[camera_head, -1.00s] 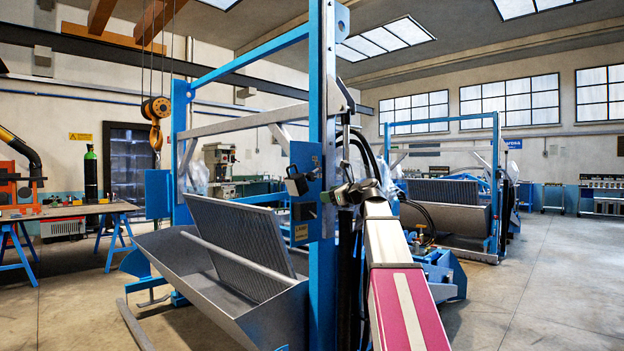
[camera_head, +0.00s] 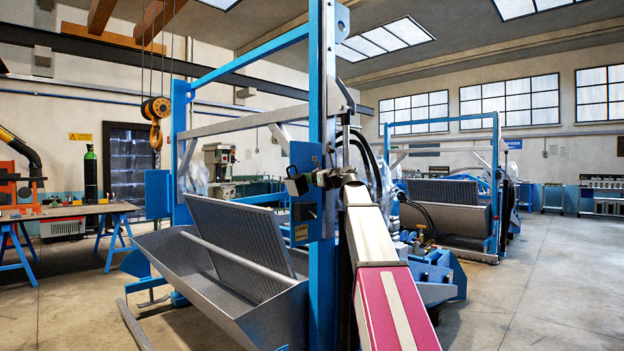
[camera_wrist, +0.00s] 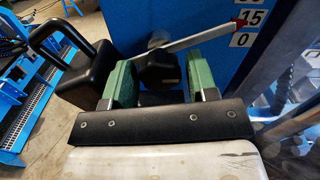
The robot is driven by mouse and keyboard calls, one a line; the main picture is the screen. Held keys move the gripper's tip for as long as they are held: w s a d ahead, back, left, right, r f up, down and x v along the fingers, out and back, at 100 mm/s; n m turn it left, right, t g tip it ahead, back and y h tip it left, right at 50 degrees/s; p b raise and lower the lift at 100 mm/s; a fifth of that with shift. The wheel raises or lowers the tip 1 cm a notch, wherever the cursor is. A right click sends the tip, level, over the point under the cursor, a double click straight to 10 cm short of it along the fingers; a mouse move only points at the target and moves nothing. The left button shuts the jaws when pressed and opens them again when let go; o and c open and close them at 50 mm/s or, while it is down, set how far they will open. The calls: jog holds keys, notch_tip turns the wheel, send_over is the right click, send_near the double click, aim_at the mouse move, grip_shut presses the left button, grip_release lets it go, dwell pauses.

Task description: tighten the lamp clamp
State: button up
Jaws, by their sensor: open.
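A black round clamp knob (camera_wrist: 160,68) sits in front of the blue panel. My gripper (camera_wrist: 157,77) is open, with one green finger pad on each side of the knob; whether either touches it is unclear. A grey lever (camera_wrist: 203,38) runs from the knob up and right, its red tip near the "15" on a white scale label (camera_wrist: 252,18). The black lamp (camera_wrist: 86,78) with its bent handle is left of the fingers. In the head view the lamp (camera_head: 297,186) hangs by the blue post, and my gripper (camera_head: 340,178) is right beside it, the knob hard to make out.
The blue post (camera_head: 322,270) and a grey metal trough (camera_head: 215,280) stand left of my arm. Dark hoses (camera_head: 366,150) hang close above my wrist. A second blue machine (camera_head: 450,220) stands behind to the right. The floor at far right is clear.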

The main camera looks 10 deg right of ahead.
jog(key=shift+w+a, duration=0.3)
jog(key=shift+w, duration=0.05)
jog(key=c, duration=0.7)
jog(key=shift+o, duration=0.2)
